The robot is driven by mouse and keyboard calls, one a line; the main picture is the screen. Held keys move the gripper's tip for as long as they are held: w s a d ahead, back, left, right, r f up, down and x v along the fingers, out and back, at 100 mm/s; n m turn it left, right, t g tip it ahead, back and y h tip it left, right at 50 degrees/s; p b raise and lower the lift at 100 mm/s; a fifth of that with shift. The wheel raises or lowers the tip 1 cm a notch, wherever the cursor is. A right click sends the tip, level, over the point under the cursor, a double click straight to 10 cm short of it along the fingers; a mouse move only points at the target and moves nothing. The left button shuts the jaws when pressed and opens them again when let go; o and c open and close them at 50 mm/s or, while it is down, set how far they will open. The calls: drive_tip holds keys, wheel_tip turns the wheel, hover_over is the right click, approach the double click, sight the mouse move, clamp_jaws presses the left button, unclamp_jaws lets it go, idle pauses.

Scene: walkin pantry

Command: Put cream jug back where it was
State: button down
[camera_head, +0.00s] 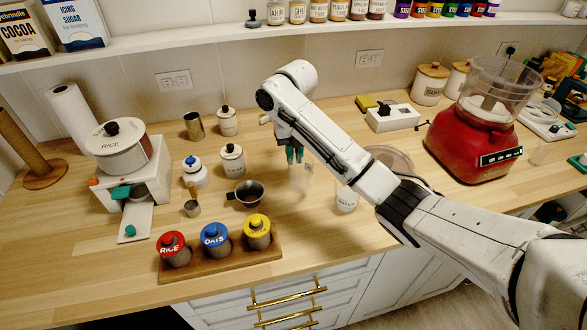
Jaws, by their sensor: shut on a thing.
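My gripper (294,156) reaches down over the middle of the wooden counter, with dark green fingertips close together. It is shut on a pale, see-through vessel (304,178), which I take to be the cream jug. The vessel shows just below and to the right of the fingertips. Its outline is faint, and I cannot tell whether its base touches the counter. The fingers hide part of its upper left side.
A steel handled cup (249,194) stands left of the gripper and a labelled white jar (347,198) stands right. A rack (222,262) with three lidded canisters is in front. A red-based processor (470,145) stands right. Behind the gripper is a white box (393,118).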

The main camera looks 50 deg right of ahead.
sight(293, 164)
drive_tip(key=shift+w+d+f, duration=0.1)
drive_tip(key=shift+w+f, duration=0.15)
drive_tip(key=shift+f, duration=0.3)
drive_tip(key=shift+f+p, duration=0.3)
drive_tip(key=shift+f, duration=0.95)
drive_tip(key=shift+f, duration=0.1)
drive_tip(key=c, duration=1.1)
unclamp_jaws()
drive_tip(key=shift+c, duration=0.2)
wheel_tip(293, 164, up, 12)
drive_tip(key=p, duration=0.3)
drive_tip(key=shift+d, duration=0.1)
